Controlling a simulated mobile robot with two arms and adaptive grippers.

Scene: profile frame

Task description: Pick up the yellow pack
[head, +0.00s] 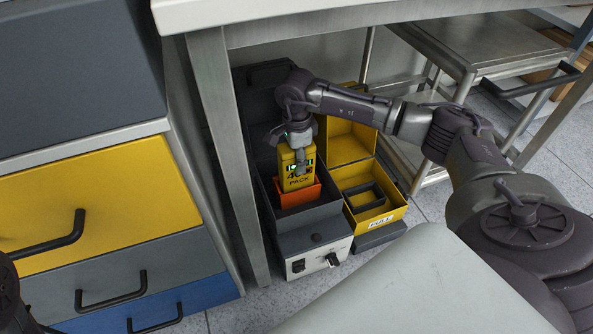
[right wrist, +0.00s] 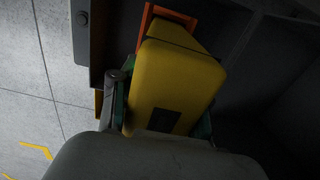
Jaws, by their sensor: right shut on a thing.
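The yellow pack (head: 296,183) stands upright in an orange socket (head: 300,196) inside a dark grey open box (head: 318,212) under the table. Its front carries the word PACK and green-lit marks. My right gripper (head: 299,158) reaches down from above and is shut on the upper part of the pack. In the right wrist view the yellow pack (right wrist: 178,82) sits between the two fingers, with the orange socket (right wrist: 150,20) at its far end. I cannot tell whether the pack has lifted in the socket. My left gripper is not in view.
A yellow open box (head: 378,216) marked FULL stands right beside the grey box. A control panel (head: 318,259) with a knob fronts the grey box. The table's metal leg (head: 228,150) is close on the left, beside drawers (head: 110,195). A metal cart (head: 480,50) stands right.

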